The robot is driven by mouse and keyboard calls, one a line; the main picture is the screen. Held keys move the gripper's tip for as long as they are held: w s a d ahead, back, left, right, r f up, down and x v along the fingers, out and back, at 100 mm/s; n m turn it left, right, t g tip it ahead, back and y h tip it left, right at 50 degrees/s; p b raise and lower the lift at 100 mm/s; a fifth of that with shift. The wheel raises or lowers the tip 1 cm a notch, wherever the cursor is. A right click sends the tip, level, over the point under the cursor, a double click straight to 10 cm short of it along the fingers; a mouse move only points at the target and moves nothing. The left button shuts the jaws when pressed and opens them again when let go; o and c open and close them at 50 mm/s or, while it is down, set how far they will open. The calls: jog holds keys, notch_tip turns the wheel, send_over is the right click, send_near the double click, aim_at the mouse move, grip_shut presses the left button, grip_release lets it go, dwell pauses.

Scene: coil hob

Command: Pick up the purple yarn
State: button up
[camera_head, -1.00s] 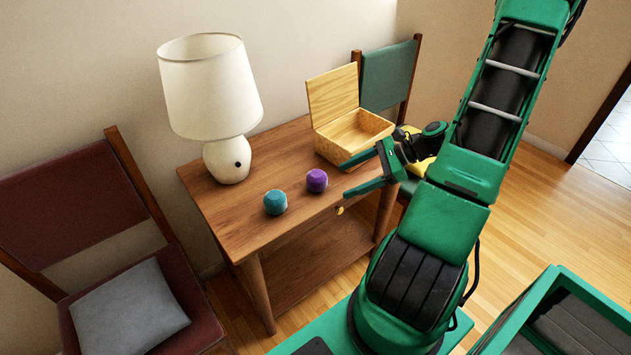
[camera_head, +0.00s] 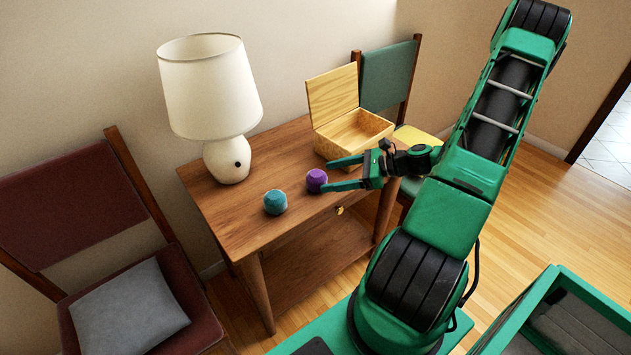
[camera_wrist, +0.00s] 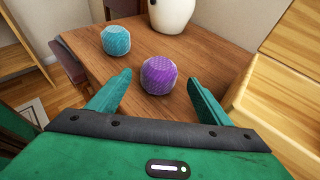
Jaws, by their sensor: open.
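The purple yarn (camera_head: 316,180) is a small ball on the wooden side table, near its front edge. It also shows in the wrist view (camera_wrist: 159,76), just beyond my fingertips and roughly centred between them. My gripper (camera_head: 326,175) is open and empty, with its fingers pointing at the yarn from the right. In the wrist view my two green fingers (camera_wrist: 158,88) are spread wide, one on each side of the line to the yarn. I cannot tell whether a fingertip touches it.
A teal yarn ball (camera_head: 275,202) lies left of the purple one. A white lamp (camera_head: 228,160) stands behind them on the table (camera_head: 237,225). An open wooden box (camera_head: 325,138) stands at the table's right, near my gripper. Chairs (camera_head: 75,210) flank the table.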

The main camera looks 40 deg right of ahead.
aim_at(323, 177)
jog(key=shift+x, duration=1.9)
jog(key=c, duration=1.1)
jog(key=shift+c, duration=0.2)
jog(key=shift+r, duration=0.1)
